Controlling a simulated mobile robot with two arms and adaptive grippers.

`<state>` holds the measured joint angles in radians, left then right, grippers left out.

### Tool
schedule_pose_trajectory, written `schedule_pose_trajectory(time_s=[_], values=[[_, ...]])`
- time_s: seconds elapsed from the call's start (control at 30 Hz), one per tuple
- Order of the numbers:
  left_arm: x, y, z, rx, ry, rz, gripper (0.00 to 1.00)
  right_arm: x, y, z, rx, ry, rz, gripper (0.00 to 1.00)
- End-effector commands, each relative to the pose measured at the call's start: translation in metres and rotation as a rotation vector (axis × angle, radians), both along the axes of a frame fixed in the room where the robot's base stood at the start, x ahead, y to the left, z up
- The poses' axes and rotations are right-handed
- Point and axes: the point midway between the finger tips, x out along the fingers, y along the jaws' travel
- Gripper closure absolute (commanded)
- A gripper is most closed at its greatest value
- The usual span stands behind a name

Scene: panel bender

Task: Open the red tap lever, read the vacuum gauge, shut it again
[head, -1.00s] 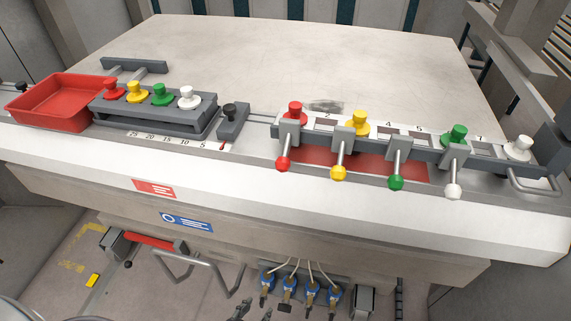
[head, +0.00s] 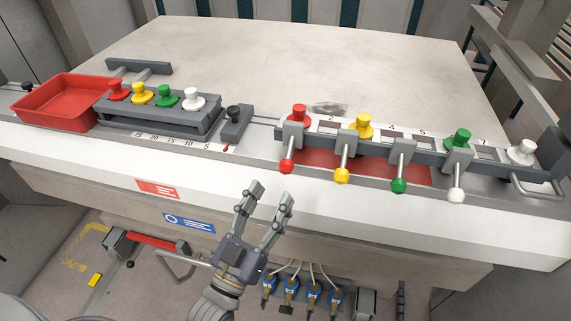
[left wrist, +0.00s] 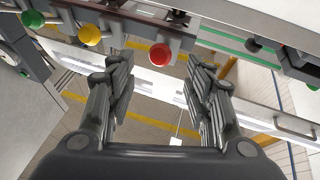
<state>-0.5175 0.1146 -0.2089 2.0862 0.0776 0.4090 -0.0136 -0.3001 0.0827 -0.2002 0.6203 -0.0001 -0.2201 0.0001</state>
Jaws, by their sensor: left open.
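The red ball-ended lever (head: 287,166) hangs from a clamp on the rail at the table's front edge, left of the yellow, green and white ones. It also shows in the left wrist view as a red ball (left wrist: 160,54) beyond my fingers. My left gripper (head: 271,194) is open and empty, with its fingers pointing up, below and slightly left of the red ball and apart from it. In the left wrist view the open fingers (left wrist: 159,72) frame the ball. My right gripper is not in view.
Yellow (head: 342,175), green (head: 398,185) and white (head: 456,195) ball levers hang along the rail. A red tray (head: 62,101) and a grey rack (head: 160,121) with coloured knobs stand at left. Blue fittings with hoses (head: 314,290) are below. The tabletop behind is mostly clear.

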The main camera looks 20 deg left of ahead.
Motion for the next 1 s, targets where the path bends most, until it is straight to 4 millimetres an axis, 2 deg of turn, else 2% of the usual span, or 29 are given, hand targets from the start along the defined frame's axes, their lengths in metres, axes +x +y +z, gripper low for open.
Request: schedule_pose_trajectory(time_s=[0.03,0.2,0.4,0.6,0.87,1.0], values=[[0.010,-0.002,0.007,-0.001,-0.004,0.000,0.53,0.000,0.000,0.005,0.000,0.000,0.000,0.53],[0.038,-0.008,0.019,0.000,-0.002,0.000,0.53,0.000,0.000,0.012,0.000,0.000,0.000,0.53],[0.062,-0.013,0.027,0.000,0.000,0.000,0.53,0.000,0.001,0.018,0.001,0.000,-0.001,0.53],[0.072,-0.015,0.030,0.001,0.003,0.000,0.53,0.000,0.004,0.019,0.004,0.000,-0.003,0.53],[0.072,-0.015,0.029,0.001,0.003,0.000,0.53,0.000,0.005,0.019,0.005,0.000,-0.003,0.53],[0.072,-0.015,0.029,0.001,0.003,0.000,0.84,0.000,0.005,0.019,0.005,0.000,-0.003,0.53]])
